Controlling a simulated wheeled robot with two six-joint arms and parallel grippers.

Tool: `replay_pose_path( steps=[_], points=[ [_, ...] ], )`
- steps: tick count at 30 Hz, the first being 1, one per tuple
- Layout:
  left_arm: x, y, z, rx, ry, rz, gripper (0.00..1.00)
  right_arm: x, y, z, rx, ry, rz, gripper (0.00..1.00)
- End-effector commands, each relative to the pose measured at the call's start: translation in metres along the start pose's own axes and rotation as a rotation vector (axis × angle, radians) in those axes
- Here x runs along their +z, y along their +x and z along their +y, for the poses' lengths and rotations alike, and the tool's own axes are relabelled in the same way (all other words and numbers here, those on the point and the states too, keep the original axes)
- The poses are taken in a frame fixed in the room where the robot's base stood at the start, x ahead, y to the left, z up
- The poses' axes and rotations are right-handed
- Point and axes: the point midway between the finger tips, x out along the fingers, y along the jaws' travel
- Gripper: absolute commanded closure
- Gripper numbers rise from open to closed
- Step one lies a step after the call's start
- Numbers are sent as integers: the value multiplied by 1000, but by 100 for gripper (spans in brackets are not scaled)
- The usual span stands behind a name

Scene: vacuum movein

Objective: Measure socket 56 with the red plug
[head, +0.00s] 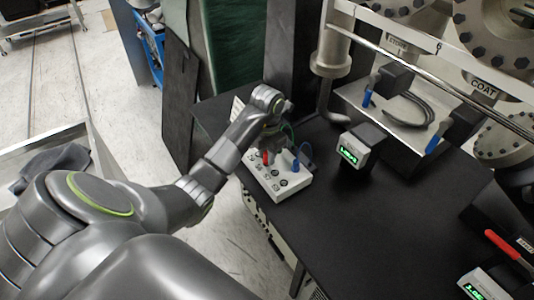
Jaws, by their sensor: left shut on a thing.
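A white socket box (298,185) with several dark sockets and small printed numbers stands at the left edge of the black table. The numbers are too small to read, so I cannot tell which socket is 56. My left gripper (270,146) is above the back part of the box, shut on the red plug (266,157). The red plug is upright at the box's left side; I cannot tell whether its tip is in a socket. A blue plug (295,165) stands upright in the box, to the right. The left fingers are partly hidden by my wrist. My right gripper is not in view.
A small meter with a green display (348,155) stands right of the box on the black table (385,215). A second meter (474,288) and a red-handled tool (510,246) are at lower right. Metal pipes and flanges stand behind. The table's middle is clear.

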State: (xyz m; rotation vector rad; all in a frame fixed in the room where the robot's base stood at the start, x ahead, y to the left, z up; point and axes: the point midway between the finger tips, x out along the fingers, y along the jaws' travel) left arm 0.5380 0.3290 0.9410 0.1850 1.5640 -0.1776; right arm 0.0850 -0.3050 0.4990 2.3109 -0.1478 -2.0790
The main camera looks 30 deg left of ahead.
Motion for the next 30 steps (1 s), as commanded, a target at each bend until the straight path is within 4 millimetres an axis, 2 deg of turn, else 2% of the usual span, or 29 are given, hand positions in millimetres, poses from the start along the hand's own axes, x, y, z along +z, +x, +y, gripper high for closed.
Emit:
replay_pose_path(
  steps=[11,12,18,26,30],
  points=[
    [0,6,0,0,0,-1,100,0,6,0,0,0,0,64],
    [0,6,0,0,0,-1,75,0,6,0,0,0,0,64],
    [0,6,0,0,0,-1,51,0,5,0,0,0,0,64],
    [0,5,0,0,0,0,51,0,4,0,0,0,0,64],
    [0,-6,6,2,-2,0,51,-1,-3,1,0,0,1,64]
  ],
)
